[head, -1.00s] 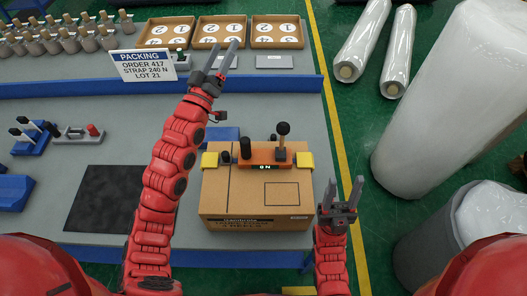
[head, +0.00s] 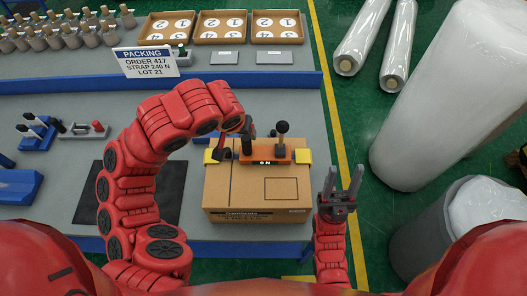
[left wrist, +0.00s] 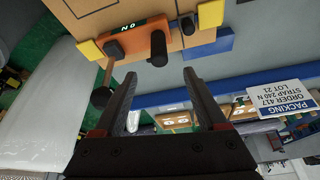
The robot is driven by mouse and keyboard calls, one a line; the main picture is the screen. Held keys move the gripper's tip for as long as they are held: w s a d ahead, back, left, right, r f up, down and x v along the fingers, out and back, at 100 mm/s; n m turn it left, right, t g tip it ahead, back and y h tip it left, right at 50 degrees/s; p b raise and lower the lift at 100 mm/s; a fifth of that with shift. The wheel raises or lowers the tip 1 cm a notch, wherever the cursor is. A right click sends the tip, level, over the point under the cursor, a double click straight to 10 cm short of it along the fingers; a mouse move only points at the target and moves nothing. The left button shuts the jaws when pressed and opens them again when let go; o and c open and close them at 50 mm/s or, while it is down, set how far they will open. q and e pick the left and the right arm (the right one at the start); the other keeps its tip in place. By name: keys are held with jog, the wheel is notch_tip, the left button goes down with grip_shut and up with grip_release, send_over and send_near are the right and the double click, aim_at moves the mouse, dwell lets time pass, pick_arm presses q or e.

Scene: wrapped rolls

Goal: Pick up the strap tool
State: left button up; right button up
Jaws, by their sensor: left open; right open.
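The strap tool (head: 265,155) has an orange body reading "0 N", black knobs and an upright lever with a dark ball. It sits on top of a cardboard box (head: 245,185), between yellow corner pieces. It also shows upside down in the left wrist view (left wrist: 138,36). My left gripper (left wrist: 157,95) is open and empty, its fingers apart, with the tool beyond the fingertips; in the head view its arm bends over to the tool's left end and its fingers are hard to make out. My right gripper (head: 341,184) is open and empty, right of the box.
A packing sign (head: 146,62) and a blue rail (head: 270,81) stand behind the box. Trays (head: 276,27) and grey plates lie further back. A blue holder (head: 37,135) and a dark mat (head: 88,198) lie left. Wrapped rolls (head: 445,95) stand right.

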aim_at(245, 141)
pick_arm(q)
jog(key=x, duration=0.4)
jog(key=shift+s+d+f+b, duration=0.1)
jog(key=shift+f+b, duration=0.25)
jog(key=shift+f, duration=0.05)
jog(key=b+x, duration=0.4)
jog(key=b, duration=0.2)
jog(key=shift+w+f, duration=0.1)
jog(key=shift+w, duration=0.1)
jog(key=b+x, duration=0.4)
jog(key=b, duration=0.2)
jog(key=shift+w+d+f+b, duration=0.15)
jog(key=shift+f+b, duration=0.1)
jog(key=shift+b, duration=0.1)
jog(key=shift+w+f+b, duration=0.25)
jog(key=shift+f+b, duration=0.05)
jog(key=shift+r, duration=0.1)
jog(key=shift+c, duration=0.2)
grip_shut()
